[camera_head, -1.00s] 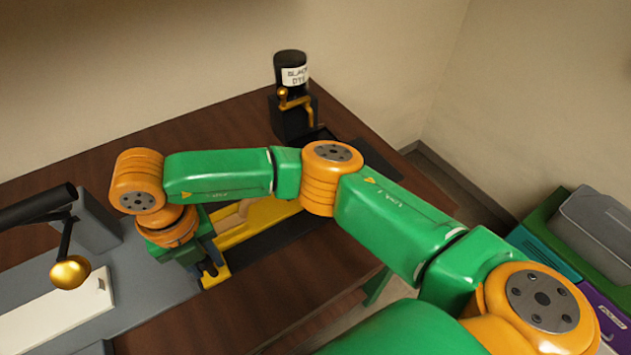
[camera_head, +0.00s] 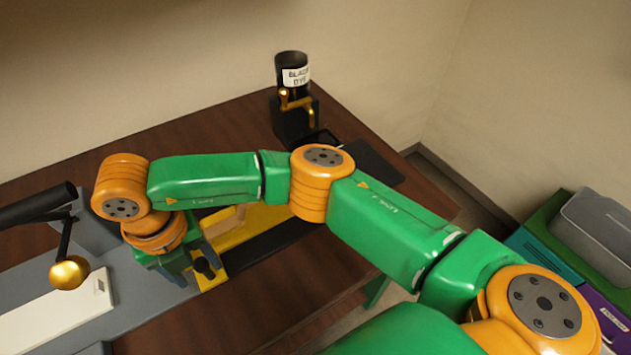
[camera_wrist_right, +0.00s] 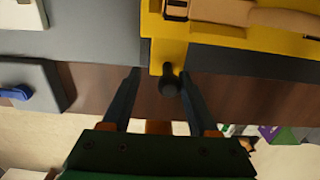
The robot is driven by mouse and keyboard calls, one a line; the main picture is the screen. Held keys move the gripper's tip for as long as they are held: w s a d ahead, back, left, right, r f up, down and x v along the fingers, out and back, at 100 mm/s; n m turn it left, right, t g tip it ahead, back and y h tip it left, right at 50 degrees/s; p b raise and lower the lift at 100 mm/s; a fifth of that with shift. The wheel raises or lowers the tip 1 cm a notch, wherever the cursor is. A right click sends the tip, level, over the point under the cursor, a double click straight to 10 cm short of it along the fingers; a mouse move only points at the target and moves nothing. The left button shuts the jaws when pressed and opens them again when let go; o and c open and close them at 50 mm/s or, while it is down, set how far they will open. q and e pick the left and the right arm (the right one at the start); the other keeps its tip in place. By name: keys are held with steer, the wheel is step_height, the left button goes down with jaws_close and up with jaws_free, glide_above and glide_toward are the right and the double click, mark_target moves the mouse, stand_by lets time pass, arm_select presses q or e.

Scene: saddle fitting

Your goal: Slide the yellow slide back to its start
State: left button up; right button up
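The yellow slide (camera_head: 212,281) lies on a dark rail beside the grey plate, partly hidden by my right arm in the head view. It also shows at the top of the right wrist view (camera_wrist_right: 156,32). A tan piece (camera_wrist_right: 225,10) lies on it. A black knob (camera_wrist_right: 168,85) stands on the slide's front tab. My right gripper (camera_wrist_right: 160,76) is open, with its fingers on either side of the knob. The knob is nearer the right-hand finger in the wrist view; I cannot tell whether they touch. My left gripper is not in view.
A black dye bottle (camera_head: 293,76) stands on a black holder with a gold crank at the table's back. A black lever with a gold ball (camera_head: 70,272) and a white strip (camera_head: 55,318) are at left. Bins (camera_head: 596,235) stand at right. The table front is bare.

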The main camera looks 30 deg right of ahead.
steer(key=shift+d+r, duration=0.2)
steer(key=shift+r, duration=0.05)
step_height(320, 180, up, 6)
steer(key=p, duration=0.4)
steer(key=shift+f, duration=0.2)
